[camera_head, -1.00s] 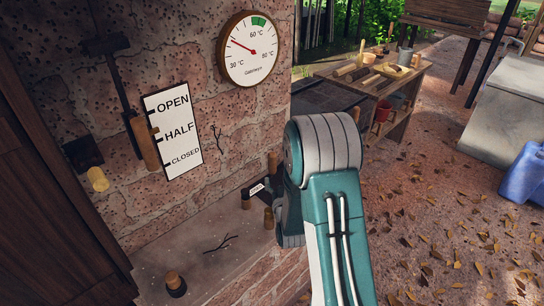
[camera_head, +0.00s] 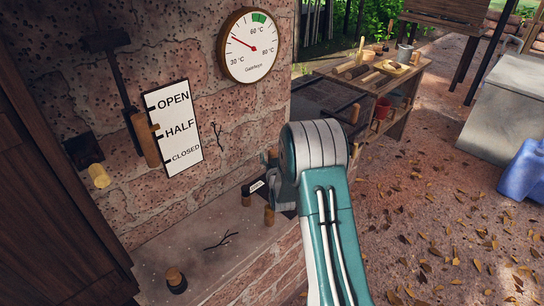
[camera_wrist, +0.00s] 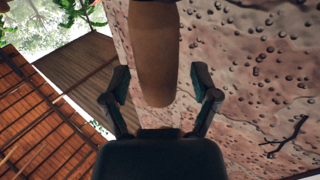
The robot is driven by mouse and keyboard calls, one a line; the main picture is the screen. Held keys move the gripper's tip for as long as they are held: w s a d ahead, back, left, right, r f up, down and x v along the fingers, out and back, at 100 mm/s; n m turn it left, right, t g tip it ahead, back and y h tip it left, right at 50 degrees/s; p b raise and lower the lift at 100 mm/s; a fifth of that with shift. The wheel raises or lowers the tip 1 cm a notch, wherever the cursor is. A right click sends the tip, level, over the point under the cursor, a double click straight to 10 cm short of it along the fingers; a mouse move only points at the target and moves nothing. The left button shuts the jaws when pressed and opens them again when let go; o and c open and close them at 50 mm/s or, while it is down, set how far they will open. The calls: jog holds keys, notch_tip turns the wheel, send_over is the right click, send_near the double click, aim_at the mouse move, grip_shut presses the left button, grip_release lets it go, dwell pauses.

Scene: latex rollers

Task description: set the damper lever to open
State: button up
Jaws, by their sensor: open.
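The damper lever is a dark bar on the brick wall with a wooden handle (camera_head: 143,138). Its handle hangs beside the white plate (camera_head: 174,128) marked OPEN, HALF and CLOSED, at about the height of HALF. My gripper is hidden behind my arm in the head view, well right of the lever. In the wrist view my gripper (camera_wrist: 163,98) is open. A brown rounded piece (camera_wrist: 155,60) shows in front of and between its fingers; I cannot tell which handle or peg it is, or whether it is touched.
A round dial (camera_head: 248,46) hangs right of the plate. Wooden-topped pegs (camera_head: 269,214) stand on the stone ledge (camera_head: 205,262), with another (camera_head: 175,280) nearer the front. A yellowish knob (camera_head: 99,176) sticks out below left of the lever. A cluttered wooden table (camera_head: 385,82) stands behind.

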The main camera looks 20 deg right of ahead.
grip_shut()
